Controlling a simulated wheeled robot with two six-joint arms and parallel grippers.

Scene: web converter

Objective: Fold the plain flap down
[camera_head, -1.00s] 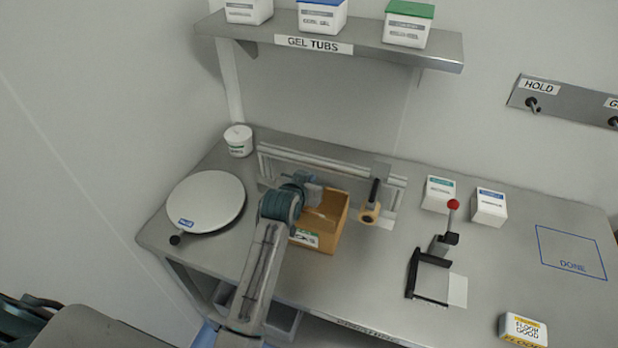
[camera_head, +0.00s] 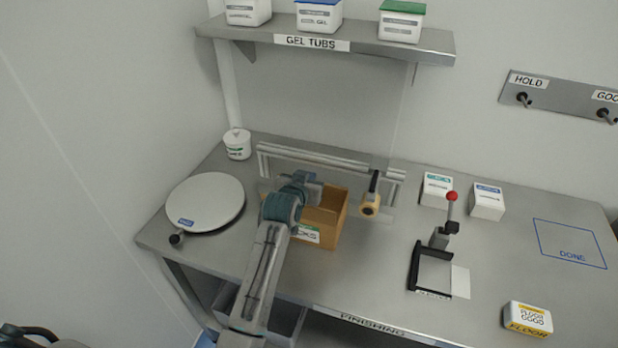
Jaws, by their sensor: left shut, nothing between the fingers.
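A brown box (camera_head: 338,222) with a white and green label on its front stands on the steel bench, left of the middle. Its top looks open where it shows. My left gripper (camera_head: 314,190) is shut and empty, at the back left part of the box. My wrist and gripper hide much of the box's left side and interior. I cannot pick out the plain flap for sure, nor tell whether the gripper touches the box. My right gripper is not in view.
A metal rail (camera_head: 330,162) runs behind the box, with a tan-headed tool (camera_head: 370,205) to its right. A round plate (camera_head: 205,202) lies left. A red-knobbed lever fixture (camera_head: 432,268) and white cartons (camera_head: 487,201) stand right. The DONE square (camera_head: 570,243) is empty.

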